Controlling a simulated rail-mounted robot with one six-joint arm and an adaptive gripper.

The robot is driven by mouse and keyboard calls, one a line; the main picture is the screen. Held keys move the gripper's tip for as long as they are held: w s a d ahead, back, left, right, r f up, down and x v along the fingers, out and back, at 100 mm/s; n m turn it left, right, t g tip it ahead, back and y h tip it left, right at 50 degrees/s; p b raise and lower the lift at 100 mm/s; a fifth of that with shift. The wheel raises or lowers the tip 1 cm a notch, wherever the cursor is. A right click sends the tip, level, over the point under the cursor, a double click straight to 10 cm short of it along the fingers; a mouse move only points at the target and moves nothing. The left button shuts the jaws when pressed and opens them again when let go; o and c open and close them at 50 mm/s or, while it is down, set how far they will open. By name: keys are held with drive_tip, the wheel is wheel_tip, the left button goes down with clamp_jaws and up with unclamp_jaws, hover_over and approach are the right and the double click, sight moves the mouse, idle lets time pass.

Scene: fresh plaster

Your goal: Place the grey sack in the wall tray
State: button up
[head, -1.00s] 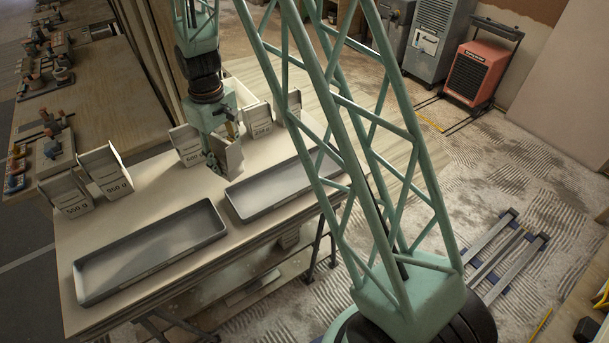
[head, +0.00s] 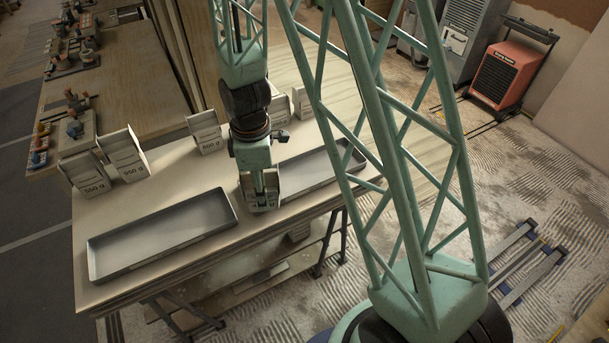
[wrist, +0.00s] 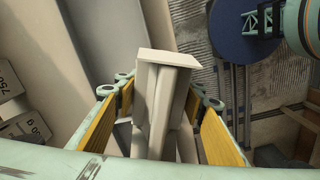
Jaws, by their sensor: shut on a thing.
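My gripper (head: 262,200) points down in the head view, at the front edge of the workbench (head: 165,190), by the left end of the right tray. In the wrist view my gripper (wrist: 160,110) is shut on a pale grey, box-shaped sack (wrist: 165,95) between its yellow pads. The held sack (head: 261,188) is partly hidden by the fingers in the head view, and its label does not show. A left grey tray (head: 165,235) and a right grey tray (head: 310,171) look empty where visible. I cannot tell which is the wall tray.
Similar packs labelled 550 g (head: 85,173), 950 g (head: 123,156) and 600 g (head: 206,133) stand along the back of the bench. More packs (head: 301,103) stand behind my arm. Bare bench lies between the left tray and the packs.

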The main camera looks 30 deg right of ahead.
drive_tip(key=s+n, duration=0.4)
drive_tip(key=s, duration=0.3)
drive_tip(key=shift+s+a, duration=0.25)
drive_tip(key=shift+s, duration=0.1)
drive_tip(key=w+d, duration=0.1)
drive_tip(key=w, duration=0.4)
drive_tip(key=w+d+f, duration=0.1)
drive_tip(key=w, duration=0.3)
drive_tip(key=w+d, duration=0.2)
drive_tip(key=w, duration=0.3)
drive_tip(key=shift+w+d+f, duration=0.1)
drive_tip(key=shift+w+f, duration=0.15)
drive_tip(key=shift+w, duration=0.05)
drive_tip(key=shift+w, duration=0.1)
drive_tip(key=shift+w+d, duration=0.1)
drive_tip(key=shift+w, duration=0.1)
drive_tip(key=shift+w+f+b, duration=0.1)
drive_tip(key=shift+f+b, duration=0.25)
drive_tip(key=shift+f, duration=1.45)
drive_tip(key=shift+f, duration=0.15)
drive_tip(key=o, duration=1.2)
drive_tip(key=shift+c, duration=0.2)
